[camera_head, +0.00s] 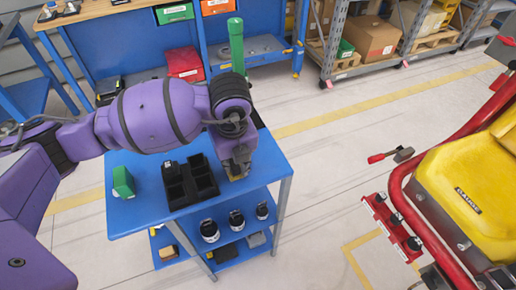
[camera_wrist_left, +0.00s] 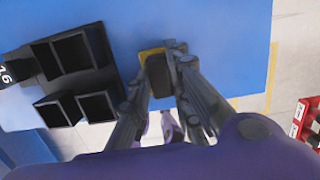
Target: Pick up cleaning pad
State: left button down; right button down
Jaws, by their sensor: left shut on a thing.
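The cleaning pad, a small block with a dark face and yellow edges, shows between the fingers in the left wrist view (camera_wrist_left: 158,74). My left gripper (camera_wrist_left: 162,72) is shut on it, over the blue table top. In the head view my left gripper (camera_head: 238,168) points down near the right edge of the table, just right of the black compartment tray. Only a little yellow of the pad shows there below the fingers. I cannot tell whether the pad touches the table. My right gripper is in neither view.
The blue table (camera_head: 140,212) carries a black compartment tray (camera_head: 190,182) and a green block (camera_head: 123,182). Several dark, white-banded items and a tan block stand on its lower shelf. A red-framed cart with a yellow seat (camera_head: 470,185) stands at right. Open floor lies between.

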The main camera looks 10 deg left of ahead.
aim_at(233, 162)
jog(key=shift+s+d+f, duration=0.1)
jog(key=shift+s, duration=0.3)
pick_arm(q)
jog(key=shift+r, duration=0.45)
notch_tip(233, 162, up, 2)
jog(key=shift+r, duration=0.15)
jog(key=s+d+r+p, duration=0.2)
jog(key=s+d+r, duration=0.4)
jog(key=s+r, duration=0.3)
jog(key=s, duration=0.3)
jog(key=shift+s+r, duration=0.35)
jog(key=shift+r, duration=0.05)
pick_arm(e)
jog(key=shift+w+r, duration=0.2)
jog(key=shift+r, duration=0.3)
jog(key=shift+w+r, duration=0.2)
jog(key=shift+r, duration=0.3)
pick_arm(q)
jog(key=c, duration=2.2)
grip_release()
grip_shut()
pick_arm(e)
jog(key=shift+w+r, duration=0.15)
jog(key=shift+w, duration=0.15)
